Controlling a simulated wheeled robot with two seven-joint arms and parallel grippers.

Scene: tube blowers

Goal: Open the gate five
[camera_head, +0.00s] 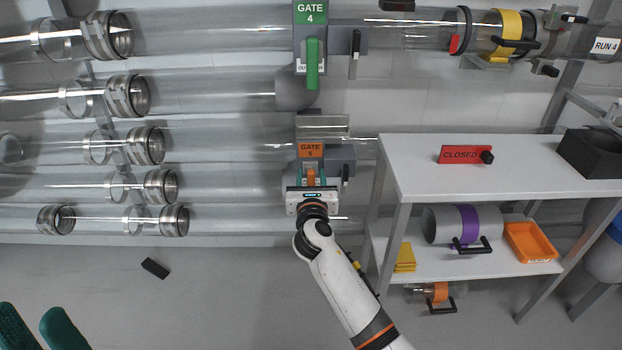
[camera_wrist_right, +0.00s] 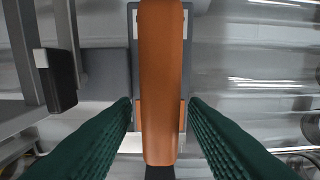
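Gate five (camera_head: 311,149) has an orange label on a grey housing at the end of a clear tube, low in the middle of the head view. Its orange handle (camera_head: 311,176) hangs below the label, its lower part hidden by my right gripper. In the right wrist view the orange handle (camera_wrist_right: 162,80) runs upright down the middle. My right gripper (camera_wrist_right: 160,104) has its dark green fingers either side of the handle, with narrow gaps, so it looks open. My left gripper (camera_head: 31,309) shows at the lower left of the head view, fingers apart and empty.
Gate four (camera_head: 311,14) with its green handle (camera_head: 312,64) is above. A white shelf table (camera_head: 500,170) stands close to the right, bearing a red CLOSED sign (camera_head: 460,155) and a dark box (camera_head: 590,155). A black block (camera_head: 155,268) lies on the floor.

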